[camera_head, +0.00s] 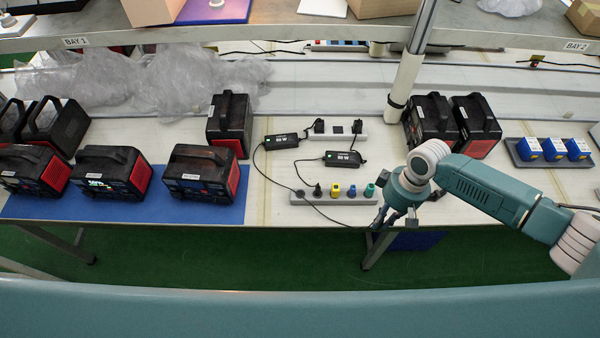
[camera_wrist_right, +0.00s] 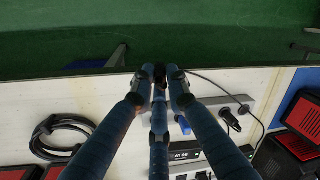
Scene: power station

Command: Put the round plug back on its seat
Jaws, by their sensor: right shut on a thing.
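My right gripper (camera_head: 380,226) is at the front edge of the bench, just right of and in front of the grey socket strip (camera_head: 326,199). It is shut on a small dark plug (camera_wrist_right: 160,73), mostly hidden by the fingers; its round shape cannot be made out. A thin black cable runs from the gripper toward the chargers. The strip carries black, yellow (camera_head: 335,190), blue (camera_head: 352,191) and teal (camera_head: 370,190) plugs or sockets in a row. In the wrist view the strip (camera_wrist_right: 246,108) shows beyond the fingers, partly hidden. Which place is the seat is not clear. My left gripper is not in view.
Two black 80 W adapters (camera_head: 344,159) and a white strip (camera_head: 350,138) lie behind. Black-red power units (camera_head: 115,172) stand left, some on a blue mat (camera_head: 215,212), and more (camera_head: 475,120) at back right. A white post (camera_head: 405,80) rises behind my right arm. Cables cross the bench.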

